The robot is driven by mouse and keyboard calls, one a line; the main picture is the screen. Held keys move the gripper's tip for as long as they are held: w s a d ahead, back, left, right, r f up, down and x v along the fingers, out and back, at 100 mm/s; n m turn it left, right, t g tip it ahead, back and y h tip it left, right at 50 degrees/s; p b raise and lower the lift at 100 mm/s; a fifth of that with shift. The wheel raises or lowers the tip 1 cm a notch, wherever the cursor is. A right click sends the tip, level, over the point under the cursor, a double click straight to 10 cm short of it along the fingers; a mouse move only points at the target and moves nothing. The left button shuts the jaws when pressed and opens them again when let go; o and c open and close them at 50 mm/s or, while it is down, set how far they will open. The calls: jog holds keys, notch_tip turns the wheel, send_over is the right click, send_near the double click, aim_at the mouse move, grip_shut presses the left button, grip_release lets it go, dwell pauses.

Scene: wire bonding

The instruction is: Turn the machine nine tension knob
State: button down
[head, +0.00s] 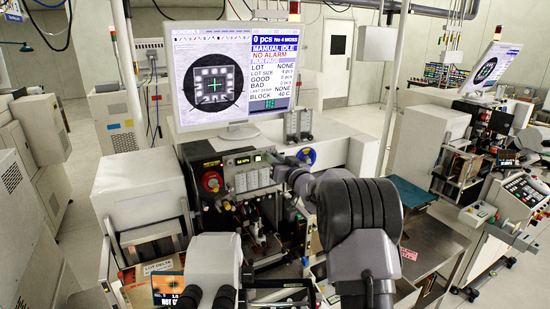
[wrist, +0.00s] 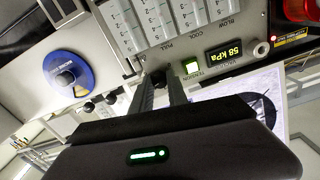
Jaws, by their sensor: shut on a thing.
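My gripper (wrist: 160,80) reaches up to the machine's front panel in the wrist view, and its two dark fingers are close together at the panel edge. It is shut on a small dark knob, which I take to be the tension knob; the fingers hide most of it, and its turn angle cannot be read.
The monitor (head: 232,75) stands above the panel; microscope eyepieces (head: 207,296) are in front.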

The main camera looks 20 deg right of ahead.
jog(key=shift+m, duration=0.5)
dwell(0.3)
jog(key=c, duration=1.3)
grip_release()
jog(key=s, duration=1.7)
jog(key=shift+s+d, duration=0.2)
jog(key=shift+d, duration=0.1)
